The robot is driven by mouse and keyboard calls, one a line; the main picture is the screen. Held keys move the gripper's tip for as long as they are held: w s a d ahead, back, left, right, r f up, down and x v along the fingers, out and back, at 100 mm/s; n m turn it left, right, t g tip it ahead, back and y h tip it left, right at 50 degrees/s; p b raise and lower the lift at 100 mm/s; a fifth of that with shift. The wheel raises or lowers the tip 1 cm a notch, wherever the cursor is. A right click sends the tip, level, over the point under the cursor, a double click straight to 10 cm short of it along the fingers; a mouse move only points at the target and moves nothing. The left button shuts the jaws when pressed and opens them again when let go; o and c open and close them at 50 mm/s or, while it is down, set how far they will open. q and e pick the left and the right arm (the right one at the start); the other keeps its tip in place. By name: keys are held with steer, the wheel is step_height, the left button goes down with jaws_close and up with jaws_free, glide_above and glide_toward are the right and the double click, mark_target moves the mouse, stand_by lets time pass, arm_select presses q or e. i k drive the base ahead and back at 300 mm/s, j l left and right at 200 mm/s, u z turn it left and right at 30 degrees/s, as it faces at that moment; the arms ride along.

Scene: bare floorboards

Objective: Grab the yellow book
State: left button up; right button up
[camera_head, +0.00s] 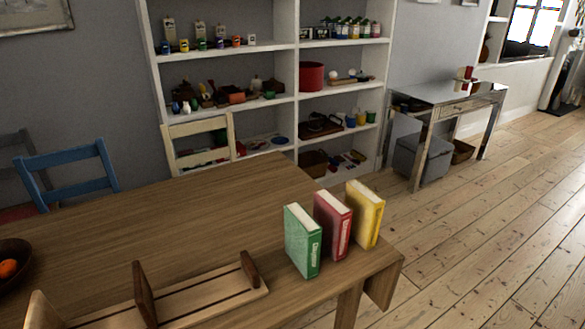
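The yellow book (367,215) stands upright near the right end of the wooden table (190,220). It is the rightmost of three books in a row. A red book (333,226) stands just to its left, and a green book (303,241) stands left of that, nearer to me. The red book hides part of the yellow book's left side. Neither of my grippers shows in the head view.
A wooden book rack (190,296) with upright dividers lies along the table's near edge. A bowl with orange fruit (8,268) is at the far left. Chairs (68,172) and a filled white shelf (222,52) stand behind the table. Open floorboards (480,225) lie right.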

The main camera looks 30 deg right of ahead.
mark_target(367, 206)
steer(key=z, duration=1.35)
